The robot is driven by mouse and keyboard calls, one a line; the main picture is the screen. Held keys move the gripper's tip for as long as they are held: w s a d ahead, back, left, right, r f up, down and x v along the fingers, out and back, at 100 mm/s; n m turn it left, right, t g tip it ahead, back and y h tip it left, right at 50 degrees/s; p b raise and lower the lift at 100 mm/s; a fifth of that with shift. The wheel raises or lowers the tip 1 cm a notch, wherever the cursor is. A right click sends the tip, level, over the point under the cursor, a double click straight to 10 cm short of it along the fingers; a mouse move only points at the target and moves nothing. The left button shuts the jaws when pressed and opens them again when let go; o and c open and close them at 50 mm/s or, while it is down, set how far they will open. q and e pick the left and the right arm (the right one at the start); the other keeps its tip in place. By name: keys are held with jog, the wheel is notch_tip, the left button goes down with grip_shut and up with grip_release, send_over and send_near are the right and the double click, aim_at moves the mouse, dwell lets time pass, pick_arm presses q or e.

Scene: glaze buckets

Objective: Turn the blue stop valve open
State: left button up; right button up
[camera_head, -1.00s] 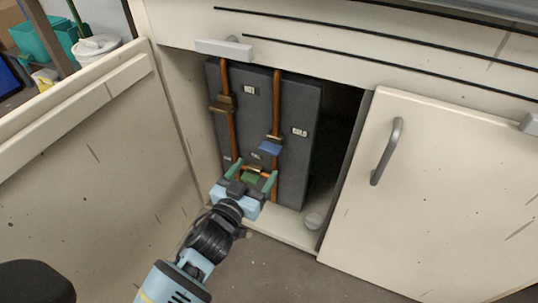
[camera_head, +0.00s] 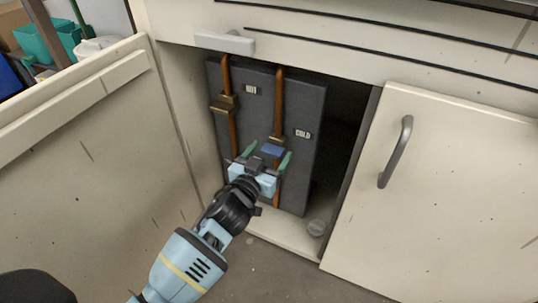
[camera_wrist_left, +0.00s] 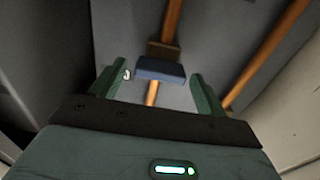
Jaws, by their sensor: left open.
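The blue stop valve (camera_head: 273,150) sits on the right copper pipe, by the COLD label, inside the open cabinet. Its blue handle lies crosswise to the pipe, also in the left wrist view (camera_wrist_left: 160,69), with a brass body (camera_wrist_left: 163,50) beside it. My left gripper (camera_head: 267,157) is open, its green fingers pointing at the valve. In the wrist view the handle lies between the two fingertips (camera_wrist_left: 155,76), with a gap on each side; I cannot tell how deep it is between them. My right gripper is not in view.
A brass valve (camera_head: 222,103) is on the left copper pipe, by the HOT label. Both pipes run on a dark grey panel (camera_head: 255,115). The open left door (camera_head: 95,150) and closed right door (camera_head: 440,190) flank the opening.

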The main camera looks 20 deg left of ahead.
pick_arm(q)
jog(key=c, duration=1)
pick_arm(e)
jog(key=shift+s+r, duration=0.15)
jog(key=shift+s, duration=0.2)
